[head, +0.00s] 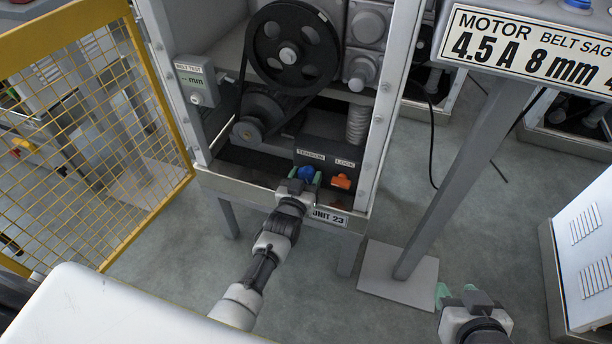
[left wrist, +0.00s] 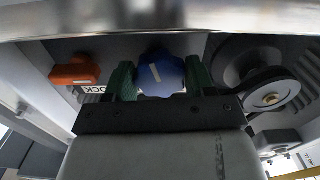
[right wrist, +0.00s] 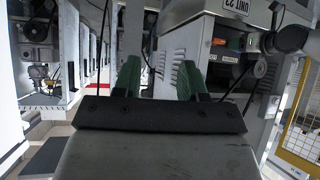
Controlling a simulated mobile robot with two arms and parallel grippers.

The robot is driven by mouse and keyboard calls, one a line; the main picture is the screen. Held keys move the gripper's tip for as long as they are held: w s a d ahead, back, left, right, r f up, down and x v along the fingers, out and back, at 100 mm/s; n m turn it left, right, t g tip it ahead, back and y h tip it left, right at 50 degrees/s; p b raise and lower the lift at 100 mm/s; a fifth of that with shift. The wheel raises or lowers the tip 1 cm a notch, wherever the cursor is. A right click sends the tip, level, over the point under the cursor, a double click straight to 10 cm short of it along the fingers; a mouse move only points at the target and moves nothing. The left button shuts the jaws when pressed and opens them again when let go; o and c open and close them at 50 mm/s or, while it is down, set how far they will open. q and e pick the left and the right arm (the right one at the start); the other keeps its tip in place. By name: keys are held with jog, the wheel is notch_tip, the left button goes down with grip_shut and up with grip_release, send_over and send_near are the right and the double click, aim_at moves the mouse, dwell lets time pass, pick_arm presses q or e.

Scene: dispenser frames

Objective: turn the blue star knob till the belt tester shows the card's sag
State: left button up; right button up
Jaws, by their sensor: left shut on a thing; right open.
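The blue star knob (head: 306,173) sits under the TENSION label on the machine's lower panel. My left gripper (head: 305,178) is shut on it; in the left wrist view the blue knob (left wrist: 160,74) lies between the green fingers, its white mark tilted. The belt tester (head: 196,82) on the left of the frame shows "-- mm". The card (head: 530,52) at the upper right reads MOTOR 4.5 A and BELT SAG 8 mm, its right edge cut off. My right gripper (head: 458,294) is open and empty, low at the right, away from the machine.
An orange LOCK knob (head: 341,181) is just right of the blue knob. The belt runs round a large pulley (head: 290,50) and a smaller one (head: 258,112). A yellow mesh gate (head: 95,130) stands open at the left. The card's post (head: 465,180) stands right of the machine.

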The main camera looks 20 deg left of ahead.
pick_arm(q)
jog(key=o, duration=0.9)
jog(key=shift+s, duration=0.2)
jog(key=s+p, duration=0.3)
jog(key=s, duration=0.7)
jog(key=shift+s+a, duration=0.2)
pick_arm(e)
jog(key=s+d+f+g+h, duration=0.1)
jog(key=s+d+f+g, duration=0.2)
jog(key=s+g, duration=0.4)
jog(key=shift+s+h, duration=0.4)
jog(key=shift+s, duration=0.65)
jog(key=shift+d, duration=0.1)
